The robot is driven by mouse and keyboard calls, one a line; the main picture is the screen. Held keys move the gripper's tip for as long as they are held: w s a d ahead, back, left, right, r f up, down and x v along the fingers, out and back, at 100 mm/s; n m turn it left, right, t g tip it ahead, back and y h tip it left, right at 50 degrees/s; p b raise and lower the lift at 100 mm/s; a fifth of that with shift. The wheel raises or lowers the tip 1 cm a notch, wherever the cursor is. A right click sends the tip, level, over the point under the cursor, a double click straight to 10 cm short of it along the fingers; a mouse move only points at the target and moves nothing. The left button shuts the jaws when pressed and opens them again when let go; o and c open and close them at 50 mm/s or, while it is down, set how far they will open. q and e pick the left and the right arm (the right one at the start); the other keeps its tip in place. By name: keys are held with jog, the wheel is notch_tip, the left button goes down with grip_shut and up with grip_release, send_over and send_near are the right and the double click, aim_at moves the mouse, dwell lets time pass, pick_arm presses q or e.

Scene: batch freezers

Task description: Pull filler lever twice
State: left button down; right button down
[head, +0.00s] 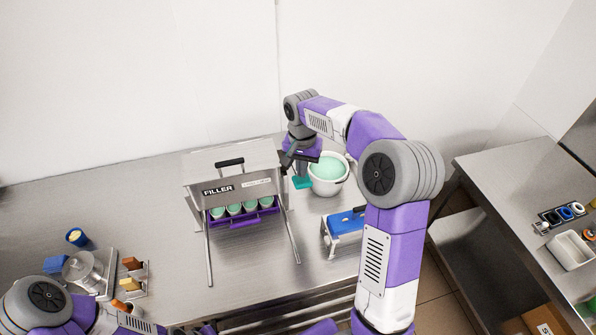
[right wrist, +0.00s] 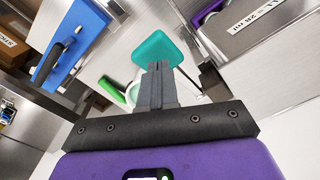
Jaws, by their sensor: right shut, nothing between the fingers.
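The filler (head: 262,178), a steel box on thin legs, stands on the steel table; part of it shows at the upper right of the right wrist view (right wrist: 255,25). A black handle (head: 230,162) is on its top. Several green-filled cups (head: 235,209) stand beneath it. My right gripper (head: 290,162) is shut and empty beside the filler's right side; its fingers (right wrist: 157,85) are together in the wrist view. A black bar (right wrist: 212,80) close to the filler may be the lever; I cannot tell. My left gripper is out of view.
A teal flat piece (head: 302,182) lies just beyond my right fingertips in view. A white bowl of green mix (head: 328,171) stands right of the gripper. A blue-topped box (head: 344,222) is in front of it. A metal canister (head: 84,272) stands at the left.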

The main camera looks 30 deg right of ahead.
notch_tip(320, 180, up, 5)
jog(key=p, duration=0.4)
jog(key=shift+r, duration=0.1)
dwell(0.5)
